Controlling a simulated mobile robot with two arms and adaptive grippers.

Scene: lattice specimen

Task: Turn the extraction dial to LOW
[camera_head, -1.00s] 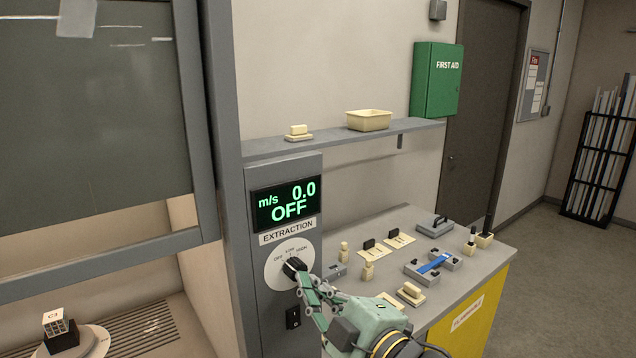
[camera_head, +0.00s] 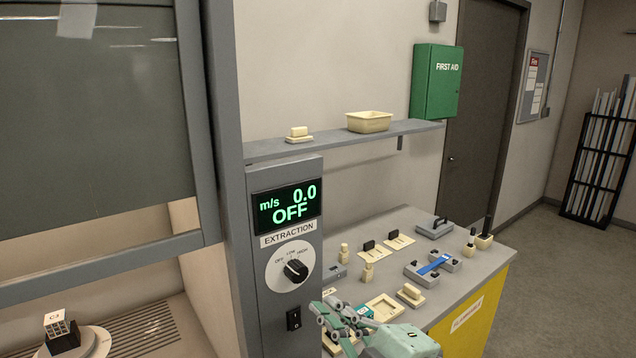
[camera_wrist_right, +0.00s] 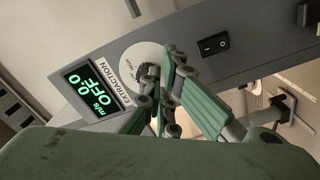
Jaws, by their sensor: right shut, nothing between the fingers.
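The extraction dial (camera_head: 295,270) is a black knob on a round white plate marked OFF, LOW and HIGH, on a grey panel. Its exact pointer setting is hard to read. The display (camera_head: 287,205) above it reads 0.0 m/s and OFF. My right gripper (camera_head: 328,308) is shut and empty, below and to the right of the dial and apart from it in the head view. In the right wrist view the shut fingers (camera_wrist_right: 166,75) overlap the dial plate (camera_wrist_right: 143,62), partly hiding the knob. My left gripper is not in view.
A black rocker switch (camera_head: 293,319) sits below the dial. A grey bench (camera_head: 455,258) at the right bears several small cream pieces, a blue-and-grey fixture (camera_head: 433,264) and a square tray (camera_head: 371,307). A fume hood (camera_head: 95,262) stands at the left.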

